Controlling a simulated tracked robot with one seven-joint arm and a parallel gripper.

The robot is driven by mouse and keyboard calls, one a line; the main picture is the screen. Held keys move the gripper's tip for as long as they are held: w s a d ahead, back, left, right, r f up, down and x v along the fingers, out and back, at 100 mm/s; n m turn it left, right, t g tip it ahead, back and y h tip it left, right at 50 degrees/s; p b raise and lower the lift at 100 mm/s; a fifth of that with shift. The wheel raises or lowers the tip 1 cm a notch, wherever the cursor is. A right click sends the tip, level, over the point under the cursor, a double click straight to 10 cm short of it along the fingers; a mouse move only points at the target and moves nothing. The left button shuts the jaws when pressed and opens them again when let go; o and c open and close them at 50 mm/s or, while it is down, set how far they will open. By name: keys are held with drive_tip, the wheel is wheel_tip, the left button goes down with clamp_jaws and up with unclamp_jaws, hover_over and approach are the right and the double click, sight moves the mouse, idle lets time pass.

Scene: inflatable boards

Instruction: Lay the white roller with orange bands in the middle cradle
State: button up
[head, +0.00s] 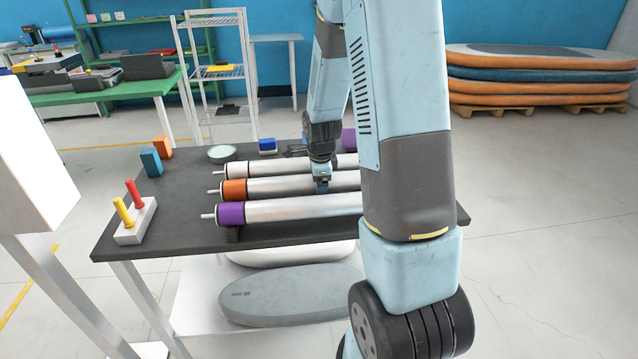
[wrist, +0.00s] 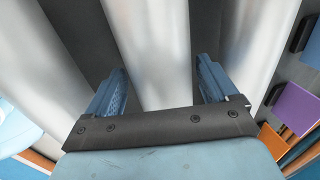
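The white roller with orange bands (head: 275,187) lies level between two other rollers on the dark table, its orange band and thin shaft end at the left. My gripper (head: 322,185) is over its body, pointing down. In the wrist view, the fingers of my gripper (wrist: 160,68) stand on either side of a white roller (wrist: 155,40), apart, with dark gaps beside it; they look open around it. The cradles are mostly hidden under the rollers, so I cannot tell exactly how the orange-banded roller is seated. Its right end is hidden behind my arm.
A peg block (head: 135,222), blue and orange blocks (head: 151,162) and a pale dish (head: 221,153) stand on the table (head: 180,215). Its left part has free room.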

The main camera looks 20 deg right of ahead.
drive_tip(key=shift+o, duration=0.8)
drive_tip(key=shift+r, duration=0.1)
drive_tip(key=d+v, duration=0.1)
drive_tip(key=v, duration=1.2)
drive_tip(key=shift+a+r, duration=0.25)
drive_tip(key=shift+a, duration=0.2)
drive_tip(key=shift+s, duration=0.1)
drive_tip(key=s+a+r+n+t, duration=0.1)
drive_tip(key=s+a+r+n, duration=0.3)
drive_tip(key=s+r+n, duration=0.3)
drive_tip(key=s+a+r+n+t, duration=0.2)
drive_tip(key=s+a+r+n, duration=0.2)
drive_tip(key=s+r+n, duration=0.4)
drive_tip(key=s+n, duration=0.6)
drive_tip(key=s, duration=0.2)
drive_tip(key=shift+r+y, duration=0.25)
drive_tip(key=shift+y, duration=0.15)
